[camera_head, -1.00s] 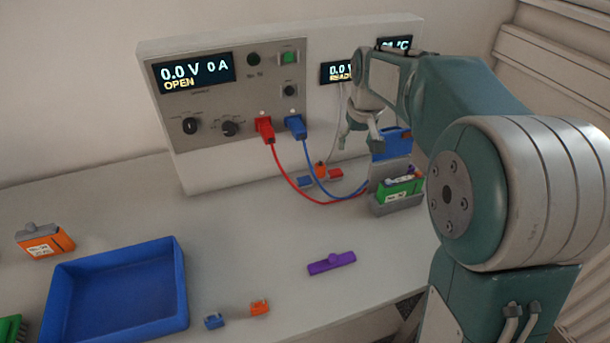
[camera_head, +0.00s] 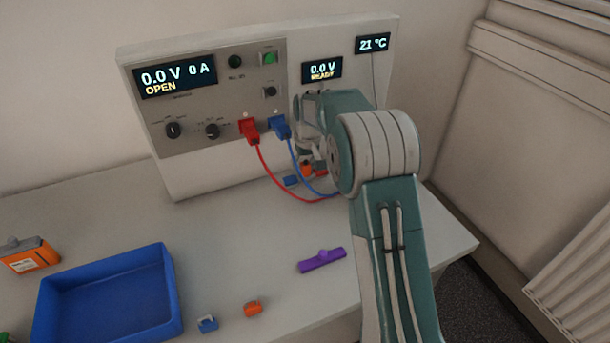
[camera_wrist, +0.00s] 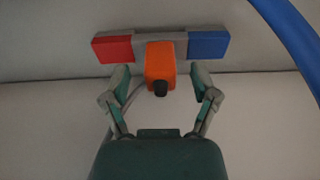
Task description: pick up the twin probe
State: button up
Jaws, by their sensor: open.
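The twin probe has an orange body (camera_wrist: 160,64) on a grey crossbar, with a red block (camera_wrist: 113,49) on the left and a blue block (camera_wrist: 208,44) on the right in the wrist view. My gripper (camera_wrist: 160,78) is open. Its fingertips are on the left and right of the orange body, with gaps showing; I cannot tell whether they are level with it in height.
The cycler (camera_head: 190,182) stands right behind the probe. Red (camera_head: 278,186) and blue (camera_head: 296,165) leads run down close by it. A purple piece (camera_head: 321,260), small blue and orange clips and a blue tray (camera_head: 172,310) lie nearer the front. The table's middle is clear.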

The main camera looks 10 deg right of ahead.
jog(key=shift+w+a+f, duration=0.1)
jog(key=shift+w+f, duration=0.05)
jog(key=shift+f, duration=0.8)
grip_shut()
jog(key=shift+r, duration=0.1)
jog(key=shift+r, duration=0.2)
notch_tip(320, 180, up, 2)
jog(key=shift+r, duration=0.2)
jog(key=s+d+r, duration=0.1)
jog(key=s+r, duration=0.9)
jog(key=s, duration=0.4)
jog(key=shift+d, duration=0.2)
